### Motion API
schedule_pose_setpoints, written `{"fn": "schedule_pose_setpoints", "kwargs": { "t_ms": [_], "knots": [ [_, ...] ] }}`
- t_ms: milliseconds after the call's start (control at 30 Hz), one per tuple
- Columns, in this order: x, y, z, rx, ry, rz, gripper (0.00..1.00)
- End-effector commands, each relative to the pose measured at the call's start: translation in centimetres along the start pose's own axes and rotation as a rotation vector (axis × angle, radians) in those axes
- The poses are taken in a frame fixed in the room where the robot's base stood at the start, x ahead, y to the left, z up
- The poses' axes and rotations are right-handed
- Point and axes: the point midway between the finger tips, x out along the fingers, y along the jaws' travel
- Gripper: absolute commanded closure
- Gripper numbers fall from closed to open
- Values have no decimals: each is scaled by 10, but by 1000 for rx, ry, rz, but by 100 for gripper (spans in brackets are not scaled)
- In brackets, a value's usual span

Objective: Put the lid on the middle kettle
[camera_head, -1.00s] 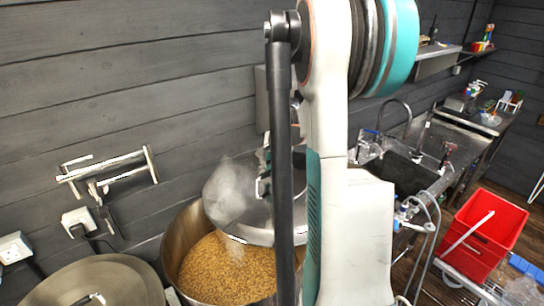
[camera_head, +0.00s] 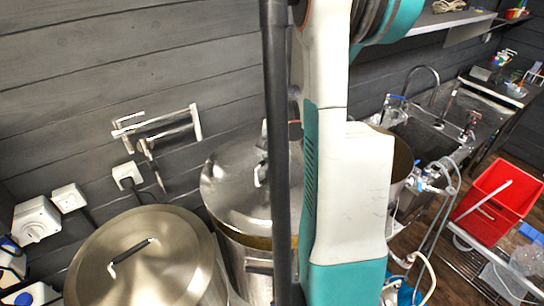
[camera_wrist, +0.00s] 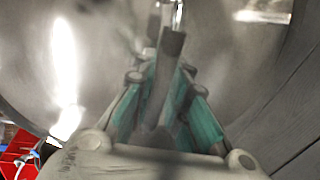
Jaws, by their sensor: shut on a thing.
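The silvery lid (camera_head: 232,192) lies over the mouth of the middle kettle (camera_head: 246,268) in the head view. A narrow golden-brown strip shows under its near edge; I cannot tell whether the lid touches the rim all round. My gripper (camera_wrist: 168,80) is shut on the lid's handle (camera_wrist: 173,42) in the wrist view, its teal fingers on either side of the dark grip. The lid fills much of that view. In the head view my arm hides the right part of the lid and kettle, and most of my gripper.
A lidded kettle (camera_head: 150,268) with a black handle stands at the left. Another kettle (camera_head: 402,158) shows partly behind my arm at the right. A wall bracket (camera_head: 160,126) and sockets are behind. A sink (camera_head: 432,138) and red crate (camera_head: 497,203) are further right.

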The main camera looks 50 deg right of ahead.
Motion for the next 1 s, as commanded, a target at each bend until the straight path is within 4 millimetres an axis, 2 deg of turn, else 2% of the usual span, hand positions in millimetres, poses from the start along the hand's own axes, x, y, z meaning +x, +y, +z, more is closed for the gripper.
{"fn": "schedule_pose_setpoints", "kwargs": {
  "t_ms": [700,1000],
  "knots": [
    [64,12,0,0,0,-1,100],
    [75,14,0,0,0,-1,100]
  ]
}}
